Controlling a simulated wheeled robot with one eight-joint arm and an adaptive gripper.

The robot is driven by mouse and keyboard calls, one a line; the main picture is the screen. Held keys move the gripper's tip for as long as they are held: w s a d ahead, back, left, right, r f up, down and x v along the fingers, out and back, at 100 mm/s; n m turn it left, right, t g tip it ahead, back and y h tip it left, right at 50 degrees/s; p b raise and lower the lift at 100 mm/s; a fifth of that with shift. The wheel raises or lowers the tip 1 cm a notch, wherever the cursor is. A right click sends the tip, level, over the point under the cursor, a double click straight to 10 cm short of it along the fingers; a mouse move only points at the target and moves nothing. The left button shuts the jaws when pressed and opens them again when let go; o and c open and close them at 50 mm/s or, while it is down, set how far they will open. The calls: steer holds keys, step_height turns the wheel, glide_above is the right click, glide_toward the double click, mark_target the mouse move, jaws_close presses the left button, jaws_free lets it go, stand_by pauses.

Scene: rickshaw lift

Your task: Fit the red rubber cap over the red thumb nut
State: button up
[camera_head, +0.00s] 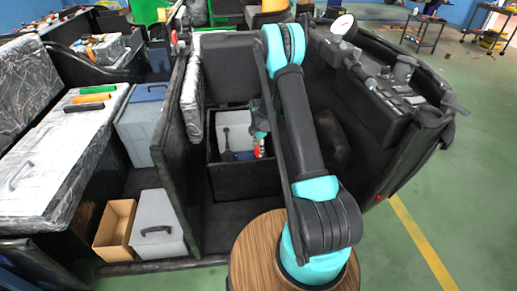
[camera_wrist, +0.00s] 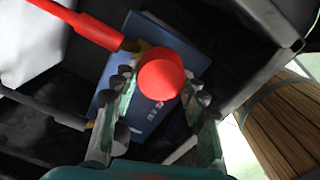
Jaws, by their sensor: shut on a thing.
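The red rubber cap (camera_wrist: 160,76) shows as a round, smooth red piece in the wrist view. My gripper (camera_wrist: 162,92) has a finger on each side of it and is shut on it. In the head view, my gripper (camera_head: 260,141) is low inside the open compartment of the vehicle, with a small red piece (camera_head: 258,152) at its tip. I cannot make out the red thumb nut in either view; the cap and fingers hide part of what lies beneath.
A blue box-like thing (camera_wrist: 152,114) lies below the cap. A red-handled tool (camera_wrist: 85,24) is close by at upper left. Dark compartment walls (camera_head: 180,140) surround my arm. A wooden round top (camera_head: 250,265) is in front, and a grey case (camera_head: 158,222) is at left.

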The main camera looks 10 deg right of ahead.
steer(key=shift+f, duration=0.55)
steer(key=o, duration=1)
step_height(320, 180, up, 12)
